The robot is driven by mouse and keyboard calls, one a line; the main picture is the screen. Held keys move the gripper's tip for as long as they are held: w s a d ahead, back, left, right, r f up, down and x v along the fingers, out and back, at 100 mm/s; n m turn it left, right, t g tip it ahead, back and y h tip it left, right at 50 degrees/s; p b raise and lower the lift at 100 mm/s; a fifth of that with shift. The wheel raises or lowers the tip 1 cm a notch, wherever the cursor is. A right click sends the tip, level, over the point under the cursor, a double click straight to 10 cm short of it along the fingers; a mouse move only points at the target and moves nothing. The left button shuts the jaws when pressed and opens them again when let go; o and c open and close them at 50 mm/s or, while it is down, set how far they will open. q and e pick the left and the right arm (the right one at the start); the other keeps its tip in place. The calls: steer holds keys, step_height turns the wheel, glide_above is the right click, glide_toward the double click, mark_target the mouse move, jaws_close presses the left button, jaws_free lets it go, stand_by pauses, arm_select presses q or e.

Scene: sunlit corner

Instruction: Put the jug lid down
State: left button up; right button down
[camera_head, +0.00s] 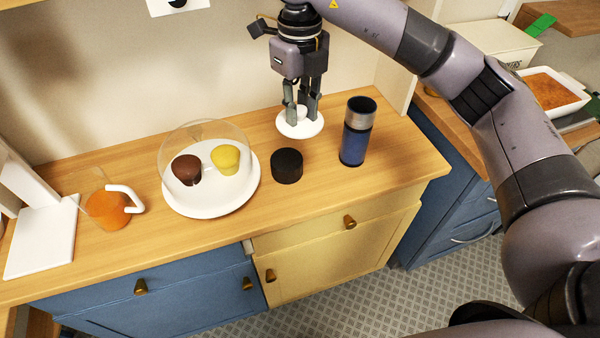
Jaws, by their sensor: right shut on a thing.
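My right gripper (300,118) points down over the back of the wooden counter, right of the middle. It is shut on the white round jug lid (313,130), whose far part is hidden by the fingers. I cannot tell whether the lid touches the counter. The jug (105,208), clear with a white handle and orange contents, stands open at the left of the counter. My left gripper is not in view.
On the counter (400,175) are a white plate (215,210) under a clear dome with a brown and a yellow item, a black round piece (287,166) and a blue flask (356,135). A white stand (40,240) is at the left. The counter's right end is clear.

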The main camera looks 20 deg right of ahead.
mark_target(300, 122)
steer(key=shift+f+p, duration=1.3)
steer(key=shift+f, duration=7.2)
steer(key=c, duration=1.4)
jaws_free()
steer(key=shift+r, duration=0.1)
step_height(300, 122, up, 13)
steer(key=shift+f+b, duration=0.15)
steer(key=shift+b, duration=0.8)
